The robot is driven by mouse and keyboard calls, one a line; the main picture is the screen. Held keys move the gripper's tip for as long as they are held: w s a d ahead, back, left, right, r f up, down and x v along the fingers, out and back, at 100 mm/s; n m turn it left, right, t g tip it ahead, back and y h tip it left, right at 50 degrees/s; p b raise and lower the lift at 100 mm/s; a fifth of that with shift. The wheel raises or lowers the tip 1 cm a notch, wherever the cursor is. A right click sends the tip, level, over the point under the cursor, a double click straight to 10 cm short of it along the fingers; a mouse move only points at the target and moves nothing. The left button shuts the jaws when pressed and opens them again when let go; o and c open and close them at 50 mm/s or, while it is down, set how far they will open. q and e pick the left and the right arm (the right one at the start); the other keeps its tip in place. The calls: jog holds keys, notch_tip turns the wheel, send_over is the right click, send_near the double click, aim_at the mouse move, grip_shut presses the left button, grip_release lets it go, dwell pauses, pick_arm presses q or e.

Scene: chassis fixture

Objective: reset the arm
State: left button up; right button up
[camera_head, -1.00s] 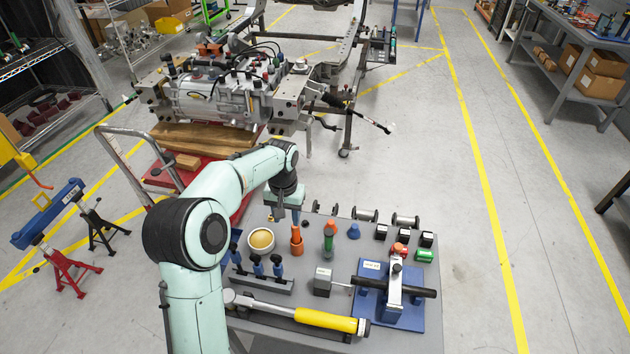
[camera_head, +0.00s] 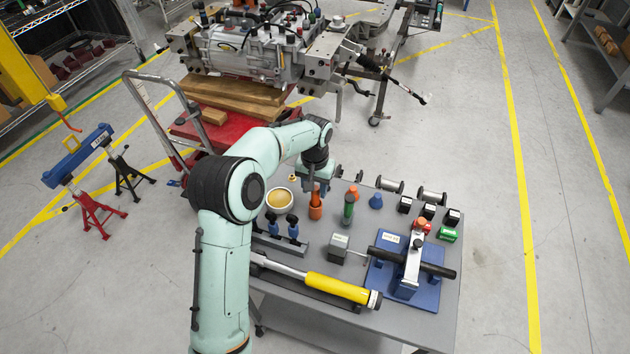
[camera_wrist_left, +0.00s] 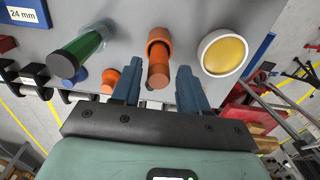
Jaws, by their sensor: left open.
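My left arm comes in from the lower left in the head view, and its gripper (camera_head: 314,185) hangs over the back part of the grey table (camera_head: 290,340). In the left wrist view the two blue fingers (camera_wrist_left: 158,90) are apart with nothing gripped. An orange cylinder in an orange holder (camera_wrist_left: 159,62) shows between and beyond the fingertips. I cannot tell whether they touch it. My right gripper is not in view.
Near the gripper are a white cup with yellow contents (camera_head: 279,198), a green-handled piece (camera_head: 348,208) and a blue cone (camera_head: 376,201). A yellow-handled tool (camera_head: 337,287) lies at the front. A blue fixture (camera_head: 425,293) stands right. Floor right of the table is clear.

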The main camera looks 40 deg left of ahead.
pick_arm(q)
notch_tip(320, 180, down, 2)
jog(key=shift+w+f, duration=0.1)
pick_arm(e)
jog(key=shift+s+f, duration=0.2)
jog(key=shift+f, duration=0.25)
pick_arm(q)
grip_shut()
jog(key=shift+r+p, duration=0.3)
jog(key=shift+r, duration=0.85)
jog(key=shift+w+r+p, duration=0.1)
jog(key=shift+r+p, duration=1.15)
jog(key=shift+r, duration=1.55)
jog(key=shift+f, duration=0.1)
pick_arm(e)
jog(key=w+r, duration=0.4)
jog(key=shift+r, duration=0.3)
